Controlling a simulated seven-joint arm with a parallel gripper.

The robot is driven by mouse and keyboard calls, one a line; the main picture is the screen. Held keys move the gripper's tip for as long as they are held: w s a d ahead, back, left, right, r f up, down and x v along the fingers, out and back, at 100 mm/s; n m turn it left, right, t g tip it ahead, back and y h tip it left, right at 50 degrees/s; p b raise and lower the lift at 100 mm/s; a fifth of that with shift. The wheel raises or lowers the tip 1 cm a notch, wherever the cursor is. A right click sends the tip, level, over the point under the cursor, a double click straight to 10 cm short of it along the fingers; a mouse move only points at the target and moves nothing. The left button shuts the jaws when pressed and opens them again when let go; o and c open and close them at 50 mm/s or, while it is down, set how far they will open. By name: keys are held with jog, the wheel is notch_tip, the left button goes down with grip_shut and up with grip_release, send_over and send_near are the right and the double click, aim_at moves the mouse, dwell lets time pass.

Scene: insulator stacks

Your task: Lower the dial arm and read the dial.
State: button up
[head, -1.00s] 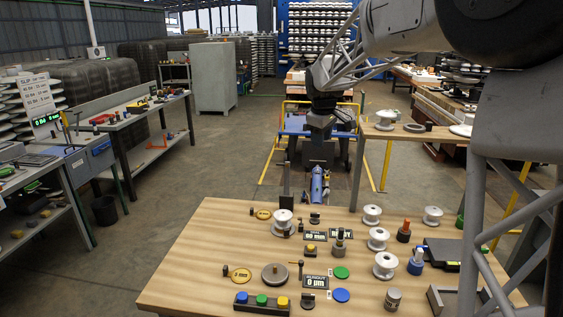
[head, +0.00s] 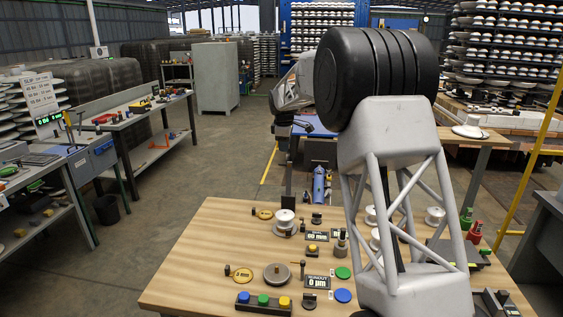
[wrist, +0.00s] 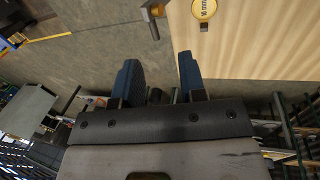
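A runout display (head: 317,282) reading 0 µm stands near the front middle of the bench in the head view. Beside it a slim post carries a short dial arm (head: 297,263) that reaches left toward a round grey turntable (head: 277,274). The turntable looks empty; I cannot tell whether the arm tip touches it. My gripper (wrist: 158,62) shows in the wrist view with two blue fingers apart and nothing between them. It hangs over the floor near the bench edge, clear of the dial. I cannot make out its fingers in the head view.
A white insulator (head: 284,216) sits on another turntable farther back. My arm hides much of the bench's right side. The bench's left front is bare.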

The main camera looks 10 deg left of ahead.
aim_at(282, 164)
jog(key=shift+w+a+f+n, duration=0.3)
jog(key=shift+w+a+f, duration=0.4)
jog(key=shift+w+a, duration=0.2)
jog(key=shift+x, duration=3.95)
jog(key=shift+s, duration=0.1)
grip_shut()
